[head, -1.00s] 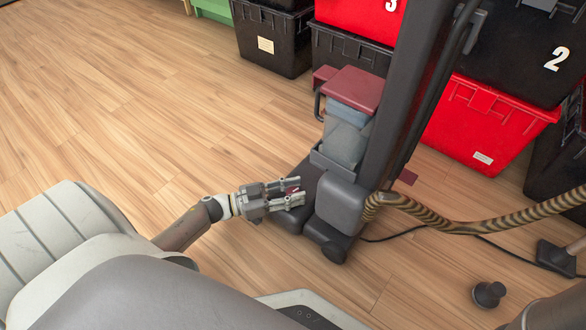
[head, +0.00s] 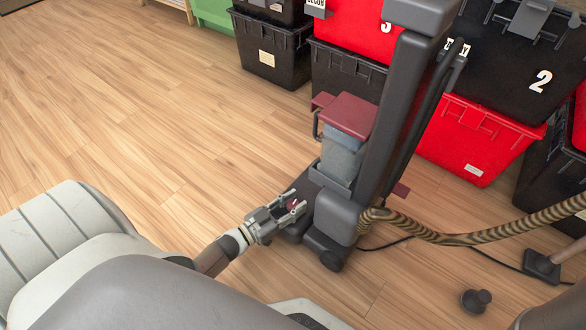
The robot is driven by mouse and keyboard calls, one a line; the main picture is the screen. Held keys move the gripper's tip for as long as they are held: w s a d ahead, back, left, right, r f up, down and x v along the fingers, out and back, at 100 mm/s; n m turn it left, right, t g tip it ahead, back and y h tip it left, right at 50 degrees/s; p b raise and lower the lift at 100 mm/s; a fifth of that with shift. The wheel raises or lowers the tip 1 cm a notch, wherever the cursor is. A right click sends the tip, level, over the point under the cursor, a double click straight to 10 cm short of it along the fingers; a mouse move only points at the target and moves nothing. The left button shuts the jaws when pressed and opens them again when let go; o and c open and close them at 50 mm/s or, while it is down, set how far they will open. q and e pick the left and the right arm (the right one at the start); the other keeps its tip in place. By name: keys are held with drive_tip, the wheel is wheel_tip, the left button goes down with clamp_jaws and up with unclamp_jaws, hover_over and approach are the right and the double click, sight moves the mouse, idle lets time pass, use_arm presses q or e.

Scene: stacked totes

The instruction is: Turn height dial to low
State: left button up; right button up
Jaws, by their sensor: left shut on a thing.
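An upright vacuum cleaner (head: 340,215) with a dark grey body, a clear bin and a dark red top stands on the wood floor, right of centre. The height dial (head: 292,204) is a small dark red knob low on the left side of its base. My left gripper (head: 295,208) comes in from the lower left and is shut on the dial, with one finger on each side of it. The fingers hide part of the dial, and its setting marks cannot be read. My right gripper is out of view.
A striped hose (head: 450,236) and a dark cord (head: 390,245) run right from the vacuum. Black and red totes (head: 465,140) are stacked behind it. A small dark attachment (head: 476,301) lies at lower right. The floor (head: 130,120) at left is clear.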

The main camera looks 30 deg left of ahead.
use_arm(q)
drive_tip(key=o, duration=1)
drive_tip(key=v, duration=1.2)
drive_tip(key=shift+w, duration=0.1)
